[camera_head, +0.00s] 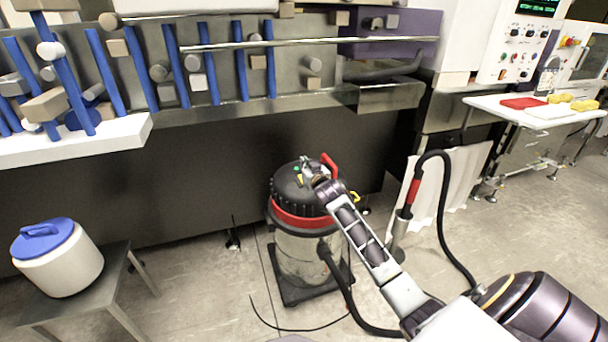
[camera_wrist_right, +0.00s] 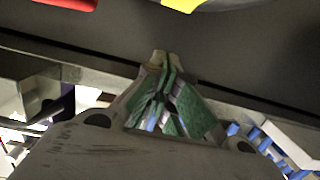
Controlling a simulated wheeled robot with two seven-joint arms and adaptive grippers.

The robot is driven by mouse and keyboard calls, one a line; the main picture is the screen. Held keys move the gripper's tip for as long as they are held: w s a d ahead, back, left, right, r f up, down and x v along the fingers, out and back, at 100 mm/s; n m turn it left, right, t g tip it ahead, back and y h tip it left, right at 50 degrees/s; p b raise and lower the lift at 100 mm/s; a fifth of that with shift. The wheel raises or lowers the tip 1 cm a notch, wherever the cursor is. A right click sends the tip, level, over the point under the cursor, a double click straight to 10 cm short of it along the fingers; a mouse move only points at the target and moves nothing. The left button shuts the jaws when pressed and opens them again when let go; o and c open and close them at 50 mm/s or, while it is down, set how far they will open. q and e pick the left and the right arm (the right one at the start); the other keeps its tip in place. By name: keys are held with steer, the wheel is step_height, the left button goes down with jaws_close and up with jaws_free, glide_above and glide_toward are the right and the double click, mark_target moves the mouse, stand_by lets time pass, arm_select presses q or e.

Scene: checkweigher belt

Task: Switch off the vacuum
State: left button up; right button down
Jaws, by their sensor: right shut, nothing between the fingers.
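The vacuum (camera_head: 298,255) stands on the floor at the centre of the head view, a grey drum with a red band and a black lid (camera_head: 287,188). A red handle (camera_head: 330,165) rises from the lid, and small green and yellow parts show on top. My right gripper (camera_head: 310,168) is over the lid, shut and empty; its tips hide part of the top, and I cannot tell whether they touch it. In the right wrist view the shut fingers (camera_wrist_right: 161,60) point at a dark surface. The switch itself is not clearly visible. My left gripper is out of view.
A black hose (camera_head: 441,210) curves up right of the vacuum; a cable lies on the floor. A white tub with a blue lid (camera_head: 60,265) stands on a small table at left. The conveyor (camera_head: 300,100) runs behind. A white table (camera_head: 490,103) holds red and yellow items.

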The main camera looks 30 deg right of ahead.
steer(key=shift+w+d, duration=0.1)
steer(key=shift+w, duration=0.3)
steer(key=f, duration=0.1)
steer(key=f+b, duration=0.1)
steer(key=f, duration=0.1)
steer(key=shift+w, duration=0.2)
steer(key=shift+f, duration=0.45)
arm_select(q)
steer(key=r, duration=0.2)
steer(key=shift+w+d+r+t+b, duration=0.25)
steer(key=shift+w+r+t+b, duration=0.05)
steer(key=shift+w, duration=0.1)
arm_select(e)
steer(key=shift+f, duration=0.1)
arm_select(q)
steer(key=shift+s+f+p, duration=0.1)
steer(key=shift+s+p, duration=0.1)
steer(key=shift+p, duration=0.1)
